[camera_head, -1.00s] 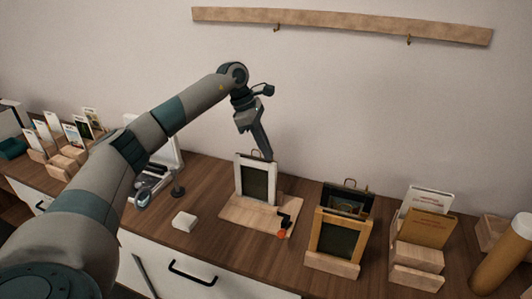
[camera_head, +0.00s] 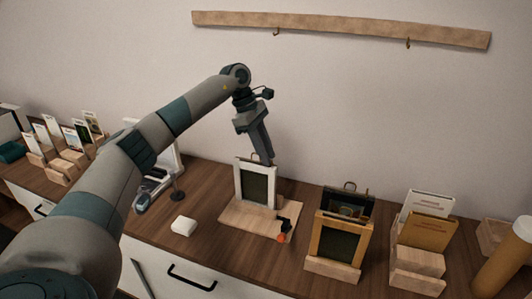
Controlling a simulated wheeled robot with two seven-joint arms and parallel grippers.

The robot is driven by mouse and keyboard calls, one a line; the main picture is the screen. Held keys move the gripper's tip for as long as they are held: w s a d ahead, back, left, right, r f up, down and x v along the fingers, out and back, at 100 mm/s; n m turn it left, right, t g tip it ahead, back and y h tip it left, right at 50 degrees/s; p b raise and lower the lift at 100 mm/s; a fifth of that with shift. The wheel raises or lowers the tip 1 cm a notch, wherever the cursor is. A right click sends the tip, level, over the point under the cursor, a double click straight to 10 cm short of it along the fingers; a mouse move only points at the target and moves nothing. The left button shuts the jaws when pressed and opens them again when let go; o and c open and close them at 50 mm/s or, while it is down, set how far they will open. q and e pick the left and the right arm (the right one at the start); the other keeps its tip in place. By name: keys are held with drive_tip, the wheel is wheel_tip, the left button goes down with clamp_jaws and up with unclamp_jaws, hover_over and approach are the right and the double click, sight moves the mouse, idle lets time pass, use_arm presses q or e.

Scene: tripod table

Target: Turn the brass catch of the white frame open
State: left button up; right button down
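The white frame (camera_head: 240,186) stands upright on a light wooden board (camera_head: 236,219) in the middle of the counter, its dark panel facing me. A thin loop shows at its top edge. The brass catch cannot be made out in this view. My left gripper (camera_head: 266,158) points down at the frame's top right edge, its fingertips close to or behind that edge. The fingers look close together, but I cannot tell whether they touch the frame or hold anything. My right gripper is not in view.
A black clamp with an orange knob (camera_head: 282,238) sits at the board's right front. A wooden frame (camera_head: 318,238) stands to the right, beside card holders (camera_head: 418,257). A white block (camera_head: 183,226) lies left of the board. A rail with hooks (camera_head: 340,29) hangs on the wall.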

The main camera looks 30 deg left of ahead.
use_arm(q)
drive_tip(key=shift+r, duration=0.1)
